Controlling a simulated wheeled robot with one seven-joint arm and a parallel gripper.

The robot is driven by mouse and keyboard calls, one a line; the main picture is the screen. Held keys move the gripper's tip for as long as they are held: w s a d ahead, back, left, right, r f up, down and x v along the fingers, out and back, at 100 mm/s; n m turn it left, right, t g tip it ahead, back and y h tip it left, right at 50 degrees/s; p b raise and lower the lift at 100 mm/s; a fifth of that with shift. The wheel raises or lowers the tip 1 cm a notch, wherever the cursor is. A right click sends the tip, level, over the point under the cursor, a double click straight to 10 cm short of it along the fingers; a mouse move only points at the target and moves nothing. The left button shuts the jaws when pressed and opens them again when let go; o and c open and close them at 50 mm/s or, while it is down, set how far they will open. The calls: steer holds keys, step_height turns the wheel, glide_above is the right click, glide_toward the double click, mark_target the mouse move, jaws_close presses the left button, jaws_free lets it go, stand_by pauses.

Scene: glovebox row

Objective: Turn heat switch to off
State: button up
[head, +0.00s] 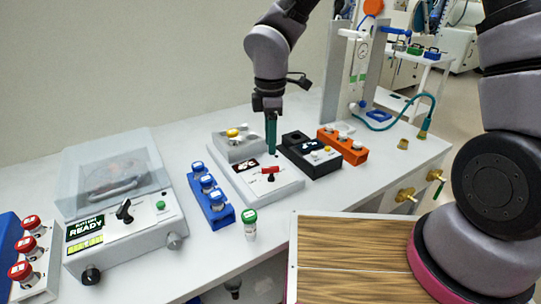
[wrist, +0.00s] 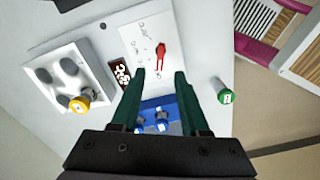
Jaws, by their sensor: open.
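The heat switch shows as a red lever (head: 270,170) on a white panel (head: 287,187) in the middle of the bench. In the wrist view the red lever (wrist: 162,53) lies just beyond the fingertips, with small markings around it that I cannot read surely. A dark display (wrist: 120,74) sits on the panel beside it. My gripper (head: 271,151) points down above the panel, slightly behind the lever. Its two green fingers (wrist: 160,74) are apart with nothing held between them. I cannot tell surely whether a fingertip touches the panel.
A white block (head: 240,147) with a yellow-capped vial stands behind the panel. A blue rack (head: 212,203) and a green-capped vial (head: 250,224) are left and in front. A black unit (head: 313,160) and an orange rack (head: 345,149) stand right. A lidded device (head: 122,225) is far left.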

steer(key=shift+r, duration=1.8)
steer(key=w+d+r+m+t, duration=0.35)
steer(key=d+r+m, duration=1)
steer(key=d, duration=0.45)
steer(key=s+d+r+m+t+y, duration=0.1)
steer(key=s+d+r+m+t, duration=0.1)
steer(key=d+r+m, duration=0.3)
steer(key=s+d+r+m+t+y, duration=0.1)
steer(key=s+d+r+m, duration=0.4)
steer(key=d+m, duration=0.1)
steer(key=shift+d+r+m+t, duration=0.25)
steer(key=shift+d+m+t, duration=0.1)
steer(key=shift+d, duration=0.4)
